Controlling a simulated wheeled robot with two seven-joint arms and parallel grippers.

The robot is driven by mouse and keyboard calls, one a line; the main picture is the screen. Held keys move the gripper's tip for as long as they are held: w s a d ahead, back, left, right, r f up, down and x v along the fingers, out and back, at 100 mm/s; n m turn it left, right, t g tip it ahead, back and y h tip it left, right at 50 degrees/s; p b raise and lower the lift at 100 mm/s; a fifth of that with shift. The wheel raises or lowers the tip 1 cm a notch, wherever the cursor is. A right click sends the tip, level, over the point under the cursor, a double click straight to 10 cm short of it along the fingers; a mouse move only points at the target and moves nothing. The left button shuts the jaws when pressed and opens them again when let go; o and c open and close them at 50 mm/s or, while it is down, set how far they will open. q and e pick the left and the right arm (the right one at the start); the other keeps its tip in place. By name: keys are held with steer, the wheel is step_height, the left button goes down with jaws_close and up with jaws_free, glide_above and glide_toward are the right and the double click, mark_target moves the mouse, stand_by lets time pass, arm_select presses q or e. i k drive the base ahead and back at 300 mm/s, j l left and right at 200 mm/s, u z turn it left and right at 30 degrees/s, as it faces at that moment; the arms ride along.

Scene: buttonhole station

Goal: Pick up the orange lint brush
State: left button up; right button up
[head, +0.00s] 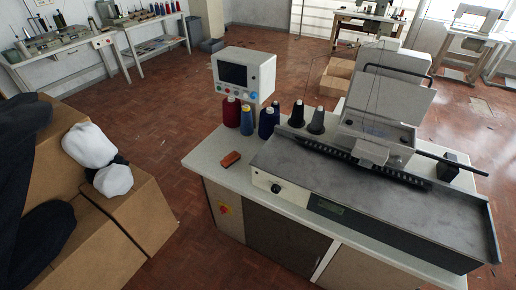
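The orange lint brush (230,159) lies on the pale top of the machine table (208,162), near its left end. It is small and orange-brown, and nothing touches it. It is in front of the dark red thread cone and left of the grey machine bed. No gripper of mine can be made out in the head view, so neither gripper's position shows.
Thread cones (232,112) and a control screen (243,75) stand behind the brush. The buttonhole machine (375,130) fills the table's right. Cardboard boxes (130,215) with dark cloth are at left. Red-brown floor (175,100) lies open between boxes and table.

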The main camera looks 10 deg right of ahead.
mark_target(229, 160)
steer(key=i+j+z, duration=0.3)
steer(key=i, duration=0.15)
steer(key=i+j+z, duration=0.3)
steer(key=i, duration=0.1)
